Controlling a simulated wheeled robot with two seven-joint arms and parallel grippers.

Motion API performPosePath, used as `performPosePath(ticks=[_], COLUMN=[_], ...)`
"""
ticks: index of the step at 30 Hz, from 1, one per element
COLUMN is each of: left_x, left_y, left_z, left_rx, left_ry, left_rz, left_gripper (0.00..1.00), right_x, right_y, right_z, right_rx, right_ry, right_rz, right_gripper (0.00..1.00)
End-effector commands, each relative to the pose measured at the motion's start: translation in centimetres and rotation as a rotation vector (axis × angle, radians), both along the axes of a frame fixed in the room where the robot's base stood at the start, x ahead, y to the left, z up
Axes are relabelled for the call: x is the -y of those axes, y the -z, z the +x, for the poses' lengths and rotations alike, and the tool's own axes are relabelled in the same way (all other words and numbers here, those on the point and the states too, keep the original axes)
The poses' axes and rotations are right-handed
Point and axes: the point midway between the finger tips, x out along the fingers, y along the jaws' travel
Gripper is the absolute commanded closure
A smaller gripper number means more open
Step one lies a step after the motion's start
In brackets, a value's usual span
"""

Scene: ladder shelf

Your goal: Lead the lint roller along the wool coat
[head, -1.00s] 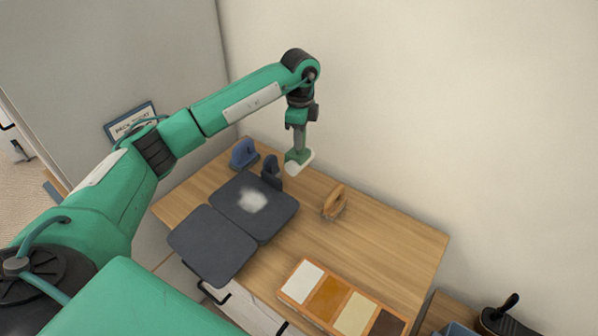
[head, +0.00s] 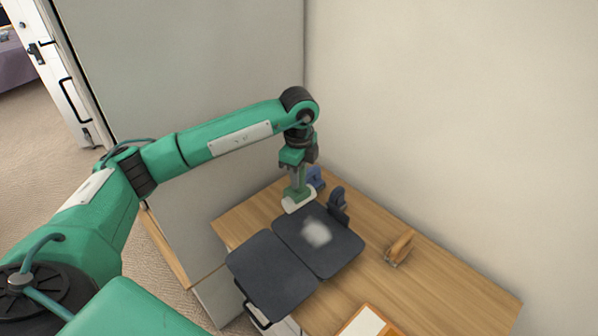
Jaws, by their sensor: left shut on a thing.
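The wool coat appears as two dark grey, flat panels side by side on the wooden table, a near panel (head: 268,268) and a far panel (head: 345,247). A pale, fuzzy patch (head: 317,233) lies on the far panel. My left gripper (head: 297,187) points down, shut on the lint roller, whose white roll (head: 298,202) shows below the fingers. The roll is at the far left corner of the far panel; I cannot tell whether it touches. The roller's handle is mostly hidden by the gripper. My right gripper is out of view.
A blue tool (head: 318,176) stands behind my left gripper, partly hidden. A dark upright tool (head: 338,203) stands at the far panel's back edge. A wooden-handled brush (head: 400,246) lies to the right. A wood-framed tray (head: 366,323) is at the bottom edge.

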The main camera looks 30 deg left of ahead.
Motion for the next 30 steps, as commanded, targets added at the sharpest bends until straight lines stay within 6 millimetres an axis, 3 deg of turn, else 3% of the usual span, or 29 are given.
performPosePath(ticks=[5, 11, 15, 30], left_x=[0.0, 0.0, 2.6, 10.8], left_y=[1.0, 4.7, 3.8, 3.9], left_z=[0.0, 0.0, -1.0, -4.3], left_rx=[0.0, -0.001, 0.001, 0.0], left_ry=[-0.001, -0.001, 0.004, 0.002], left_rz=[0.0, 0.0, -0.002, -0.001], left_gripper=[1.0, 1.0, 1.0, 1.0], right_x=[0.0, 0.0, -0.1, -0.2], right_y=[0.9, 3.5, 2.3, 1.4], right_z=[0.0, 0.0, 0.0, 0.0], right_rx=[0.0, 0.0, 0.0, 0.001], right_ry=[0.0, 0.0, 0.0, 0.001], right_rz=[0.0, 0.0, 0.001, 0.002], right_gripper=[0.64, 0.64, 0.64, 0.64])
